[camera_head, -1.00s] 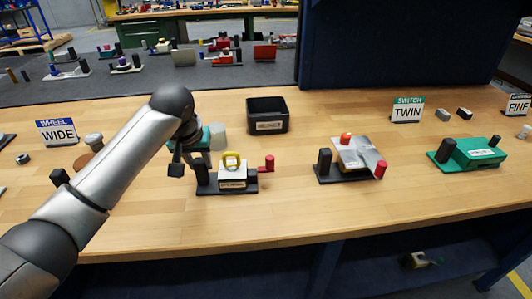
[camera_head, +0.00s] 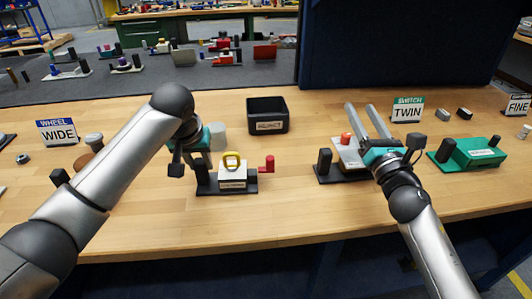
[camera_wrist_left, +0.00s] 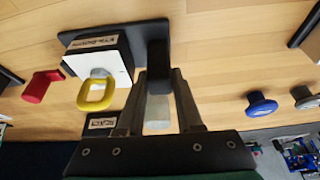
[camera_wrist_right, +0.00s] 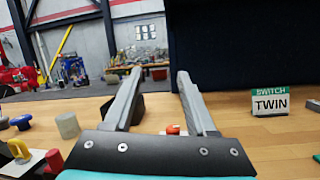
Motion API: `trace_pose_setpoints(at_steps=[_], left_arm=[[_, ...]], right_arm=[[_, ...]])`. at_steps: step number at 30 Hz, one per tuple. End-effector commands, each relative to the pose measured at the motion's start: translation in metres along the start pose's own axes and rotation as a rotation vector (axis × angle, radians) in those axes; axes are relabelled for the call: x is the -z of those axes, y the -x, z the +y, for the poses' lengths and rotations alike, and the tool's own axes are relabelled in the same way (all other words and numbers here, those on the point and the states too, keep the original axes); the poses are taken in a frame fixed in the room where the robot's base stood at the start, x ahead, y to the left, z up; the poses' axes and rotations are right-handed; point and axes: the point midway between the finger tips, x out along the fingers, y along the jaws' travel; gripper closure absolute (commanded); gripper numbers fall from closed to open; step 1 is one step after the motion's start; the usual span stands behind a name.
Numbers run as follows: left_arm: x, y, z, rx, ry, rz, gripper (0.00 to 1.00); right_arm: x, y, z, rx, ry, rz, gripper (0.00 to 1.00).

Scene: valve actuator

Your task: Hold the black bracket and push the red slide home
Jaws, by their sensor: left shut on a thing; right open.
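The black bracket (camera_head: 202,172) is an upright post at the left end of a dark base plate; it also shows in the left wrist view (camera_wrist_left: 158,60). My left gripper (camera_wrist_left: 157,85) is shut on it. Beside it is a white block (camera_head: 233,177) with a yellow ring (camera_head: 232,159) on top. The red slide (camera_head: 269,163) sticks out at the block's right side, with a gap between; it also shows in the left wrist view (camera_wrist_left: 42,86). My right gripper (camera_head: 361,106) is open and empty, over the neighbouring unit, well right of the red slide.
A black open bin (camera_head: 267,115) stands behind. A metal-topped unit with a red button (camera_head: 346,137) lies under my right gripper. A TWIN sign (camera_head: 407,110) and a green unit (camera_head: 472,153) are further right. Bare wood lies between the red slide and the metal-topped unit.

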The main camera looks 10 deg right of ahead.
Motion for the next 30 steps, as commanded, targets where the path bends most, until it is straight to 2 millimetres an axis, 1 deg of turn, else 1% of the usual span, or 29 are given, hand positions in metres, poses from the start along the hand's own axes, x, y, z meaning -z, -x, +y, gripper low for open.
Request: trace_pose_setpoints(at_steps=[1, 2, 3, 6, 9, 12, 15, 19, 23, 30], left_arm=[[-0.005, -0.005, -0.001, 0.003, -0.001, -0.015, 1.0], [-0.005, -0.005, -0.001, 0.003, -0.001, -0.015, 1.0], [-0.005, -0.005, -0.001, 0.004, -0.001, -0.015, 1.0], [-0.005, -0.005, -0.001, 0.004, -0.001, -0.015, 1.0], [-0.005, -0.005, -0.001, 0.004, 0.0, -0.014, 1.0], [-0.005, -0.005, -0.001, 0.004, 0.0, -0.014, 1.0], [-0.005, -0.005, -0.001, 0.004, 0.0, -0.014, 1.0], [-0.005, -0.005, -0.001, 0.004, 0.0, -0.014, 1.0], [-0.005, -0.005, -0.001, 0.004, 0.0, -0.014, 1.0], [-0.005, -0.005, -0.001, 0.004, 0.0, -0.015, 1.0]], right_arm=[[0.028, 0.013, 0.026, -0.012, 0.021, 0.053, 0.44], [0.042, 0.02, 0.039, -0.019, 0.039, 0.079, 0.44], [0.058, 0.03, 0.058, -0.029, 0.06, 0.114, 0.44], [0.09, 0.054, 0.098, -0.053, 0.106, 0.186, 0.44], [0.109, 0.075, 0.129, -0.075, 0.14, 0.238, 0.44], [0.12, 0.089, 0.15, -0.091, 0.163, 0.272, 0.44], [0.126, 0.097, 0.161, -0.101, 0.178, 0.29, 0.44], [0.13, 0.094, 0.166, -0.104, 0.182, 0.295, 0.44], [0.133, 0.079, 0.167, -0.104, 0.183, 0.292, 0.44], [0.144, 0.042, 0.17, -0.104, 0.181, 0.292, 0.44]])
